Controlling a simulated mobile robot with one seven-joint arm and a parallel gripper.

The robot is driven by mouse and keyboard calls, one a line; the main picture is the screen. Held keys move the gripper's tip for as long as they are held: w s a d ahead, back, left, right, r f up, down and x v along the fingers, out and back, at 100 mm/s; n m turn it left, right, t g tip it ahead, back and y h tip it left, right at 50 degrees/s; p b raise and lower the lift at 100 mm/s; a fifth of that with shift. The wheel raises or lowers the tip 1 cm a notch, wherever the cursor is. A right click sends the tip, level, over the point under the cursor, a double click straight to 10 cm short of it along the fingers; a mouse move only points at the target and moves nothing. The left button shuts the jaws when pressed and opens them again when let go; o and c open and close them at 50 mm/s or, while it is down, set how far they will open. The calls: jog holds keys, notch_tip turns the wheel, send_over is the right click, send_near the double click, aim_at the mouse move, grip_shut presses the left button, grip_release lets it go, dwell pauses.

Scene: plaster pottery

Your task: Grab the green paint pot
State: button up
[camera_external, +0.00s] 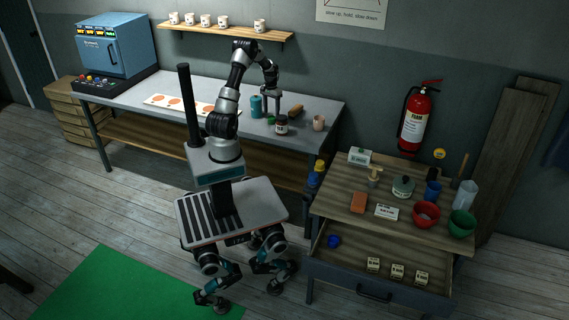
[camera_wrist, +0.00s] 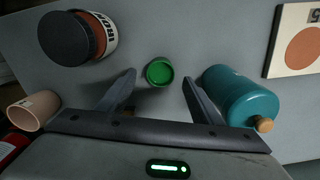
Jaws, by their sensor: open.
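The green paint pot (camera_wrist: 159,72) is small and round. In the wrist view it shows from above, between and slightly beyond my open fingertips, with nothing gripped. In the outside view the green pot (camera_external: 270,121) stands on the grey table, below my gripper (camera_external: 272,108). My gripper points down over the table with its two fingers spread. A gap seems to remain between the fingers and the pot, but its exact height is hard to tell.
A teal bottle (camera_wrist: 240,95) stands close to one finger, and a dark-lidded jar (camera_wrist: 78,38) is on the other side. A pale cup (camera_wrist: 33,111) is beyond the jar. Tiles (camera_external: 178,104) lie at the table's left.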

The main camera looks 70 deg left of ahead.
aim_at(272, 118)
jog(key=shift+a+f, duration=0.1)
jog(key=shift+f, duration=2.6)
jog(key=c, duration=1.2)
